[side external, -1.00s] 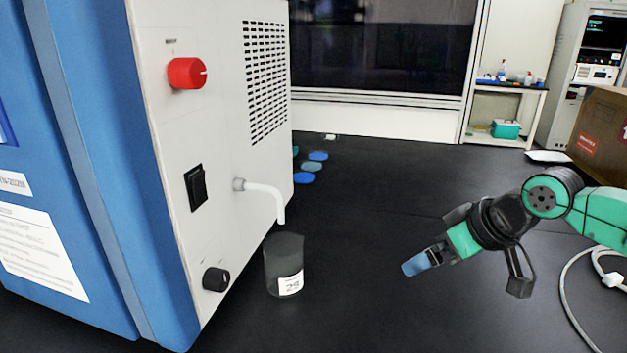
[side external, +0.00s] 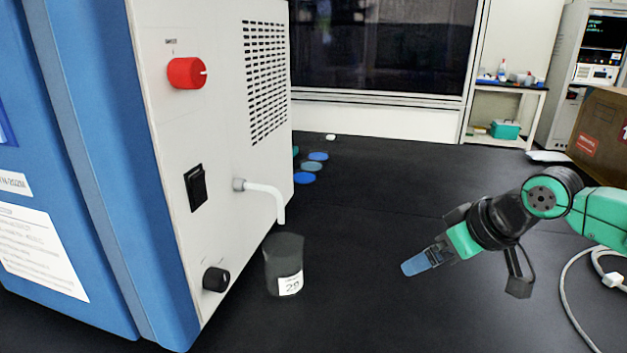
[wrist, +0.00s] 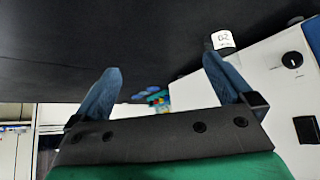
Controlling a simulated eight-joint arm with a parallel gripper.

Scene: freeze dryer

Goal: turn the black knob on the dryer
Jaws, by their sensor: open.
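The black knob (side external: 216,279) is on the lower part of the dryer's white side panel (side external: 225,215). In the wrist view the knob (wrist: 292,60) shows at the right edge, with a white mark on its face. My gripper (side external: 412,268) is to the right of the knob and well apart from it, above the black bench. In the wrist view my gripper (wrist: 160,75) has its two blue fingers spread, with nothing between them.
A dark beaker labelled 29 (side external: 285,258) stands under the white spout (side external: 265,190), between knob and gripper. A red knob (side external: 187,73) and black rocker switch (side external: 196,187) are above the black knob. A white cable (side external: 575,300) lies at right.

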